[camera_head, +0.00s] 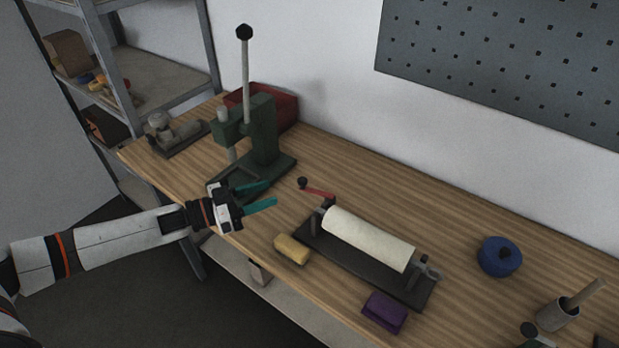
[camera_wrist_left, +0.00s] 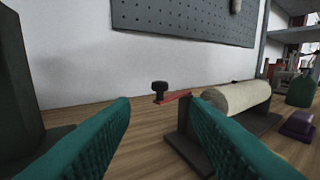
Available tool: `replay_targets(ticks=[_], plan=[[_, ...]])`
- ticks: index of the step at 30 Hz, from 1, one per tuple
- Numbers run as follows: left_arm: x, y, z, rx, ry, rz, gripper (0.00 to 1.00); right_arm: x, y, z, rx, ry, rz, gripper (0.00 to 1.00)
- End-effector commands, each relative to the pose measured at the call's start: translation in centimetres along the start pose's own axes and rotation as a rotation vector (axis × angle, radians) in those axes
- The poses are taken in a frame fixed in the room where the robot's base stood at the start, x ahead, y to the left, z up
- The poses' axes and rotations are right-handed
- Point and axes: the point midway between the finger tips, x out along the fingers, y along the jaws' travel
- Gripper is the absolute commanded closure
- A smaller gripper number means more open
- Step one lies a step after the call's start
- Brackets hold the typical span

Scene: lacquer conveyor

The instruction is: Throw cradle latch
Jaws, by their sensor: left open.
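The cradle (camera_head: 372,272) is a dark base with end posts that carries a cream roller (camera_head: 370,238). A red lever (camera_head: 320,193) with a black knob (camera_head: 302,183) sticks out at its left end. A small grey fitting (camera_head: 430,268) sits at its right end; I cannot tell whether it is a latch. My left gripper (camera_head: 270,194) is open and empty, left of the lever and apart from it. In the left wrist view the knob (camera_wrist_left: 160,86) and red lever (camera_wrist_left: 174,97) show between the teal fingers, beyond their tips. My right gripper is out of view.
A green press (camera_head: 262,130) with a tall handle stands close behind my left gripper. A yellow block (camera_head: 291,249) and a purple block (camera_head: 385,312) lie in front of the cradle. The bench behind the cradle is clear.

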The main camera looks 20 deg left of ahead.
Motion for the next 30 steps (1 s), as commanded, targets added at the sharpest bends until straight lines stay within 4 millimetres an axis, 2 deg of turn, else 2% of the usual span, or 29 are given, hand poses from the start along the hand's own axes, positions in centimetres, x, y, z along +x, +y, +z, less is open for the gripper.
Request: replay_targets(ticks=[1,7,15,19,28,30], plan=[[1.1,-0.1,0.5,0.001,-0.006,-0.003,0.58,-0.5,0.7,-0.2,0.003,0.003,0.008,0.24],[5.3,-0.1,0.5,0.001,-0.004,-0.001,0.58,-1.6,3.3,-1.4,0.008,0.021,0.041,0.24],[9.3,0.0,0.2,0.002,-0.002,0.0,0.58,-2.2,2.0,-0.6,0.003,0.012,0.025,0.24],[10.1,-0.1,0.1,0.002,-0.001,-0.001,0.58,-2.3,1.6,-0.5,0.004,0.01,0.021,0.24],[10.2,-0.1,0.1,0.003,0.0,0.0,0.58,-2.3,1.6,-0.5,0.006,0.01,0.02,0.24],[10.2,-0.1,0.1,0.003,0.0,0.0,0.7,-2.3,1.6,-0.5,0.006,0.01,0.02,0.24]])
